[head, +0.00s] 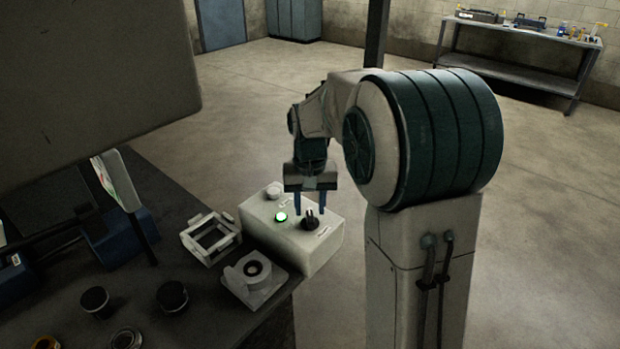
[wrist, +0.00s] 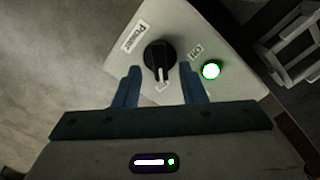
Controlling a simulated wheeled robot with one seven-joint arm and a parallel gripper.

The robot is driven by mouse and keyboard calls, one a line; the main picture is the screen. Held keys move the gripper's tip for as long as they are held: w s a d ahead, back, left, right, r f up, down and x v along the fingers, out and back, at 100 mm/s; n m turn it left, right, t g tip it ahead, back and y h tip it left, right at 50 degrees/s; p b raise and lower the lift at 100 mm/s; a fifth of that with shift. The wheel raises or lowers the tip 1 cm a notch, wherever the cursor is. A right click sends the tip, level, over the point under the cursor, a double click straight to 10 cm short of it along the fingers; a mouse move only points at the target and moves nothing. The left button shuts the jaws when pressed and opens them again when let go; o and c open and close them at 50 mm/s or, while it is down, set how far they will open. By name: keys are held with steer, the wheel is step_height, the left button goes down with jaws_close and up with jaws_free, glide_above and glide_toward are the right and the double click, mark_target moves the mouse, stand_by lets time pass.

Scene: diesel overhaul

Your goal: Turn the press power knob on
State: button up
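The press power knob (head: 310,219) is black and sits on top of a white control box (head: 318,254) at the table's corner. In the wrist view the knob (wrist: 159,58) has a white pointer mark and stands between a "Power" label (wrist: 134,38) and an "ON" label (wrist: 196,52). A green light (head: 281,217) glows beside it, also in the wrist view (wrist: 211,71). My gripper (head: 310,211) is open and points down over the box. Its blue fingers (wrist: 160,72) are on either side of the knob, and I cannot tell whether they touch it.
A white square frame (head: 211,238) and a white block with a round bore (head: 253,281) lie left of the box on the dark table (head: 200,318). Dark round parts (head: 172,296) lie nearer. A large grey panel (head: 90,75) overhangs the left.

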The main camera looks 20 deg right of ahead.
mark_target(310, 216)
step_height(310, 216, up, 12)
steer(key=shift+f+p, duration=0.25)
steer(key=shift+p, duration=0.05)
steer(key=s+f+n+t+p, duration=0.1)
steer(key=s+f, duration=0.2)
steer(key=s, duration=0.7)
steer(key=s+f+t+p, duration=0.1)
steer(key=s+f, duration=0.2)
steer(key=s, duration=0.7)
steer(key=shift+s+n+t, duration=0.35)
steer(key=shift+n+t, duration=0.05)
